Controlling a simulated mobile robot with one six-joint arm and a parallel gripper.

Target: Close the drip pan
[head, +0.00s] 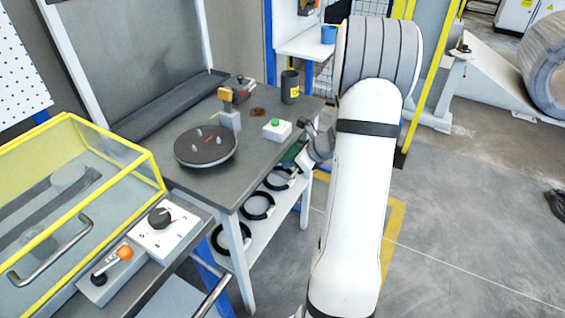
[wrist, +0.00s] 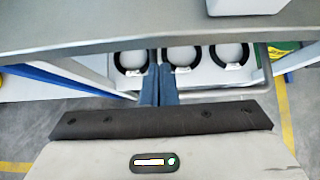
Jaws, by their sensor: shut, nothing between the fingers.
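No part stands out clearly as the drip pan in either view. A pale shelf (head: 238,239) under the workbench bears several black rings (head: 258,205); the rings also show in the wrist view (wrist: 181,57). My gripper (wrist: 157,70) is shut and empty, its two blue-grey fingers side by side. In the wrist view they overlap the shelf's front area, below the bench edge; I cannot tell whether they touch anything.
The workbench (head: 190,182) carries a dark turntable (head: 205,146), a green-button box (head: 277,129) and a dark cup (head: 290,86). A yellow-framed clear cover (head: 75,200) stands left, beside a knob panel (head: 162,228). Floor on the right is largely open.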

